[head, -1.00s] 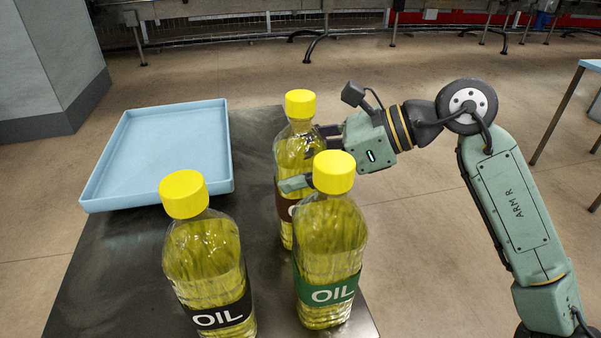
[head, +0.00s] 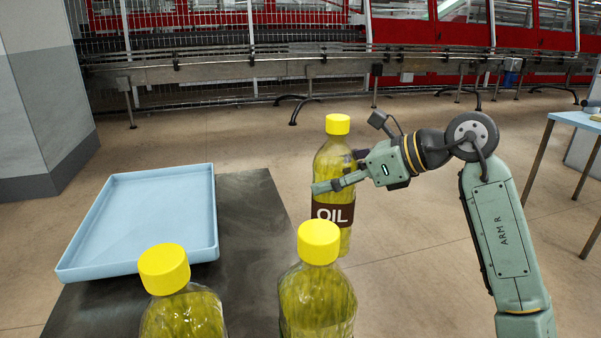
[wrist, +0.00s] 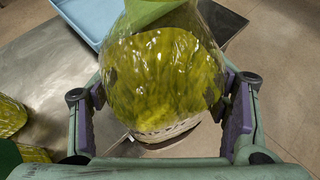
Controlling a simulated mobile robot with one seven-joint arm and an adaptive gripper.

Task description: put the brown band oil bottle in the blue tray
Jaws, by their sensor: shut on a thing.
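The brown band oil bottle (head: 334,212) has a yellow cap and stands upright in my gripper (head: 338,178), behind the two nearer bottles in the head view. My gripper is shut on its middle, just above the brown label. In the wrist view the bottle (wrist: 165,75) fills the space between the two fingers. It appears raised; its base is partly hidden by a nearer bottle's cap. The blue tray (head: 68,272) is empty and lies on the dark table to the left of the held bottle; its edge also shows in the wrist view (wrist: 82,22).
Two other yellow-capped oil bottles stand in front, one at left (head: 182,312) and one at centre (head: 317,300). The dark table (head: 245,210) has bare room between the tray and the held bottle. A light blue table (head: 575,120) stands far right.

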